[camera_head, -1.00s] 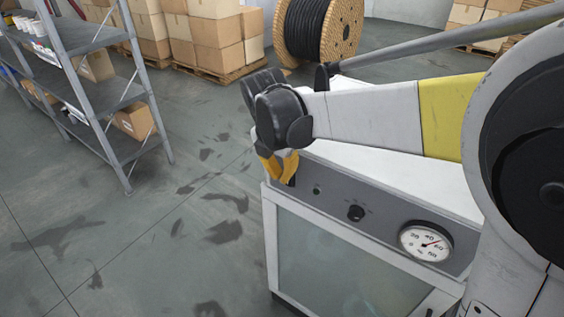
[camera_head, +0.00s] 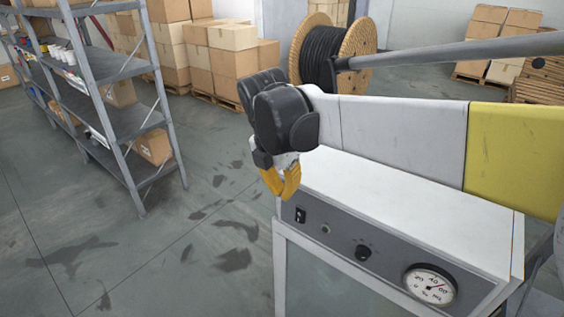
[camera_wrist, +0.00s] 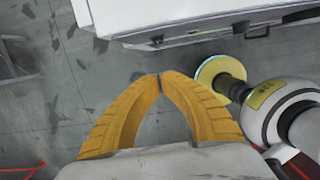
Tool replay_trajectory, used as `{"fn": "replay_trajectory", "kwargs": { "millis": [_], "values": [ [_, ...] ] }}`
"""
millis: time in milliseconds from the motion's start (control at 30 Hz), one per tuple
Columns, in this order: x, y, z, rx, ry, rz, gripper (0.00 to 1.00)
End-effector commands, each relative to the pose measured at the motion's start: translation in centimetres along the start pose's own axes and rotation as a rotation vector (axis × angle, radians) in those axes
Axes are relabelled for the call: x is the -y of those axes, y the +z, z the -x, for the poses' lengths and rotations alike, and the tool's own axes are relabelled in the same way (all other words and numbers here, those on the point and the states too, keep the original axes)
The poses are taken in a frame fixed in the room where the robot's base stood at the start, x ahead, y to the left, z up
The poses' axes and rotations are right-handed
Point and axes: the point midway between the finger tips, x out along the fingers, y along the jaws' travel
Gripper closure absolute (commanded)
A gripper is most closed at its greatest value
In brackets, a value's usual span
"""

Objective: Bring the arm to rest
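My gripper (camera_head: 283,190) has yellow fingers and hangs at the end of my folded arm in the head view. It is in front of the left end of a white-topped machine (camera_head: 400,207) with a grey control panel. In the wrist view the two fingertips of my gripper (camera_wrist: 158,76) meet, with nothing between them. The floor shows beyond the tips. The panel carries a switch (camera_head: 300,215), a knob (camera_head: 363,252) and a round gauge (camera_head: 430,287).
A grey shelf unit (camera_head: 130,120) with boxes stands at the left. Stacked cartons (camera_head: 235,50) and a cable reel (camera_head: 325,55) are at the back. Open floor (camera_head: 190,240) with dark stains lies between the shelf and the machine. More cartons (camera_head: 490,45) stand far right.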

Motion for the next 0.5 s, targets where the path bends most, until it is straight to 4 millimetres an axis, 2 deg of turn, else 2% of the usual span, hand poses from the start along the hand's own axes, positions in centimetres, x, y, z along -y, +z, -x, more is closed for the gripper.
{"fn": "replay_trajectory", "kwargs": {
  "millis": [167,267,367,500],
  "values": [
    [0.6,0.2,0.1,0.001,0.01,-0.049,1.0],
    [3.0,0.6,0.3,0.004,0.043,-0.229,1.0],
    [6.9,1.0,0.4,-0.001,0.108,-0.555,1.0],
    [13.1,0.8,-0.2,-0.04,0.226,-1.129,1.0]
  ]
}}
